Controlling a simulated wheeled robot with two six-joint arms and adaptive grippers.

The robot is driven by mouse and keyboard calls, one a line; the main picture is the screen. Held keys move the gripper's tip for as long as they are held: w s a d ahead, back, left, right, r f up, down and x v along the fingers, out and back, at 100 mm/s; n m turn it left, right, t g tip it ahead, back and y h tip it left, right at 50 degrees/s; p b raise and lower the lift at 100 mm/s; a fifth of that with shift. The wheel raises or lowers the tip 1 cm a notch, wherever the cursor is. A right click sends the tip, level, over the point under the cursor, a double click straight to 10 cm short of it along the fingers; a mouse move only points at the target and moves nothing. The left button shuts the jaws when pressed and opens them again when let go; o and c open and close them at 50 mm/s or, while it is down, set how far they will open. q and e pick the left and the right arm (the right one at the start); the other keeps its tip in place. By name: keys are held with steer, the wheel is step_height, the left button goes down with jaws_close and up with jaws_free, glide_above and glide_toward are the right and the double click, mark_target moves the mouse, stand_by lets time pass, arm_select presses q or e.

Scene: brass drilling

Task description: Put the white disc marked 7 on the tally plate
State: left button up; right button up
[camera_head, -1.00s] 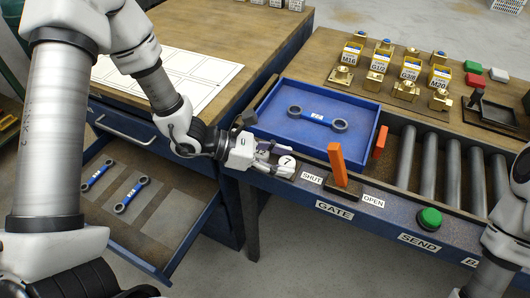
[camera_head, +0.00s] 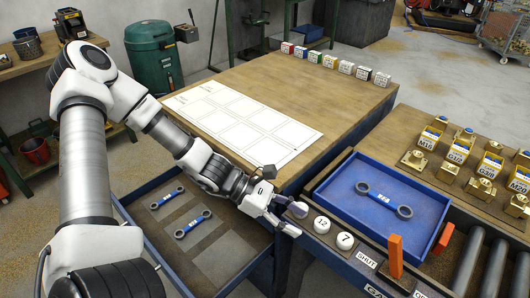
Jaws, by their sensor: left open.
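The white disc marked 7 (camera_head: 345,241) lies face up on the dark front ledge of the conveyor bench, beside the SHUT label. A second white disc marked 12 (camera_head: 322,225) lies just left of it. My left gripper (camera_head: 291,215) is open at the left end of this ledge, with its fingers apart and clear of the disc marked 7. A small dark purplish round piece (camera_head: 298,209) shows at its fingertips; I cannot tell whether they touch it. I cannot make out for certain which surface is the tally plate. My right gripper is out of view.
A blue tray (camera_head: 347,205) holding a blue-handled wrench is right of the ledge. An orange gate lever (camera_head: 395,256) stands nearby. An open drawer (camera_head: 215,262) with two wrenches is below my left arm. A white gridded sheet (camera_head: 300,138) covers part of the wooden table.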

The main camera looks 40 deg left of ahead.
arm_select(q)
steer(key=s+f+m+g+y, duration=0.2)
steer(key=s+f+m+y, duration=0.3)
steer(key=s+f+m, duration=0.3)
steer(key=s+f+m+g+y, duration=0.3)
steer(key=s+f+m+y, duration=0.3)
steer(key=f+m, duration=0.8)
steer(key=shift+s+a+f+y, duration=0.2)
steer(key=shift+s+f+y, duration=0.15)
steer(key=shift+s, duration=0.7)
